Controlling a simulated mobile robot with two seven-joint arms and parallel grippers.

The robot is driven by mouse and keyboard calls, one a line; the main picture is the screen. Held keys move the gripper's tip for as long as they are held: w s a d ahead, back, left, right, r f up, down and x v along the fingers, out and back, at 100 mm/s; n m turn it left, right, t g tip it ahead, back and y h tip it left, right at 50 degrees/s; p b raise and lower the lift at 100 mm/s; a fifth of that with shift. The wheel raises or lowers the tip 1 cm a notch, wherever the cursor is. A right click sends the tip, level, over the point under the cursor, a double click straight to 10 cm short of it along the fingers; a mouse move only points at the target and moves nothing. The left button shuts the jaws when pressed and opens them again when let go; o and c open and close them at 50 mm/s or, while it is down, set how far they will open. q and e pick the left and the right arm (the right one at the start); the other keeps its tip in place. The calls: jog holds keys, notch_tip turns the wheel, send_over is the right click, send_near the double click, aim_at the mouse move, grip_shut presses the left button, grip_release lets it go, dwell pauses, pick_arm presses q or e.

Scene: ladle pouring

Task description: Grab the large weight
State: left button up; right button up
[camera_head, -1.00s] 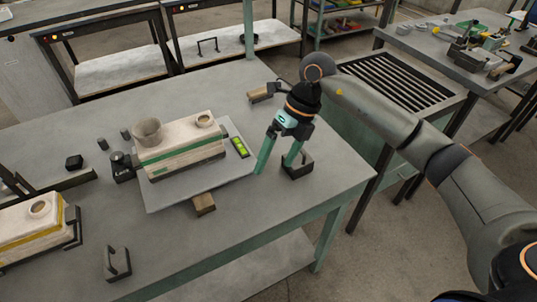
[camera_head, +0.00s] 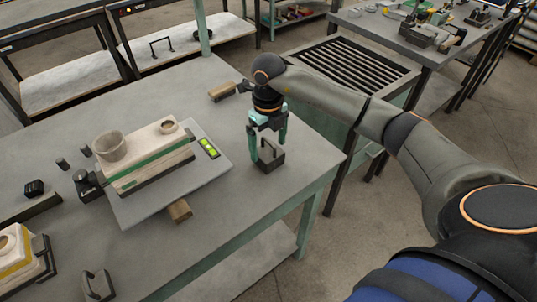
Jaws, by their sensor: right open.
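A large dark weight (camera_head: 271,160) with a raised handle stands on the grey table, right of the levelled plate, near the table's right edge. My right gripper (camera_head: 267,140) points down over it, with its two green fingers apart on either side of the handle. The fingers are open, and I cannot tell whether they touch the handle. Another dark weight with a handle (camera_head: 98,286) stands at the table's front left. My left gripper is not in view.
A white and green mould (camera_head: 150,158) with a cup sits on a grey plate (camera_head: 211,172) carrying a green level (camera_head: 208,148). Wooden wedges (camera_head: 180,211) lie by the plate. Small dark weights (camera_head: 35,188) stand at left. Table space (camera_head: 225,235) in front is clear.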

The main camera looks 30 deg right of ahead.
aim_at(268, 150)
jog(key=shift+f, duration=1.8)
grip_shut()
jog(key=shift+w+d+r, duration=0.1)
jog(key=shift+w+r, duration=0.1)
